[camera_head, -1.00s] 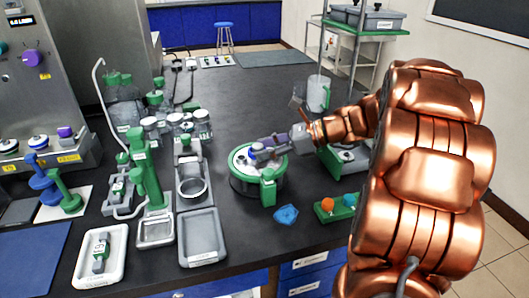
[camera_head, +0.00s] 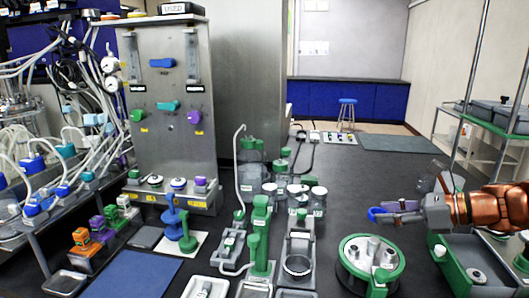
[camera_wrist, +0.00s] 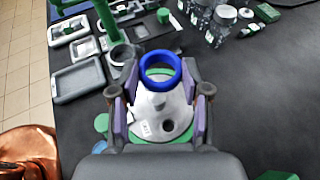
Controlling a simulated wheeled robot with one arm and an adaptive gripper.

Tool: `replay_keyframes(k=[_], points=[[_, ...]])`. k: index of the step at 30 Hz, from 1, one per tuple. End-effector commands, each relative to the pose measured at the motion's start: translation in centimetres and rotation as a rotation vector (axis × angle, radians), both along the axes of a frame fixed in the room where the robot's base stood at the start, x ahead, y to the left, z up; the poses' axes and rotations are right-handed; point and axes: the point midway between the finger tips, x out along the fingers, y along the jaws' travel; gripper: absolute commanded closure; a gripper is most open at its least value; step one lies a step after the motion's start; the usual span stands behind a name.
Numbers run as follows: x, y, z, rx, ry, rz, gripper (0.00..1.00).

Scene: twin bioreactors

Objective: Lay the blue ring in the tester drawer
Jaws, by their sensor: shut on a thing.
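My gripper (camera_head: 388,212) is at the right of the head view, shut on the blue ring (camera_head: 377,215). It holds the ring in the air, behind and above the green-rimmed round unit (camera_head: 345,280). In the wrist view the blue ring (camera_wrist: 160,54) sits between the two fingertips (camera_wrist: 160,88), its opening showing. A grey device (camera_head: 299,241) with a round open seat stands left of the round unit, apart from the ring. I cannot tell for sure which part is the tester drawer.
Clear jars (camera_head: 319,200) and a green stand (camera_head: 260,225) crowd the bench left of my gripper. A grey open box (camera_head: 452,262) with green parts is below my arm. A steel panel with knobs (camera_head: 165,120) stands at the left. The bench behind the jars is mostly clear.

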Motion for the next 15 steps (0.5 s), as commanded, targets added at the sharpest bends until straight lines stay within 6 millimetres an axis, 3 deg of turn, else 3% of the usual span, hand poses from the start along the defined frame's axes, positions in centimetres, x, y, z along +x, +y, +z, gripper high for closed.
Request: replay_keyframes(k=[15], points=[[4.9, 0.3, -0.2, 0.005, 0.000, -0.230, 0.68]])
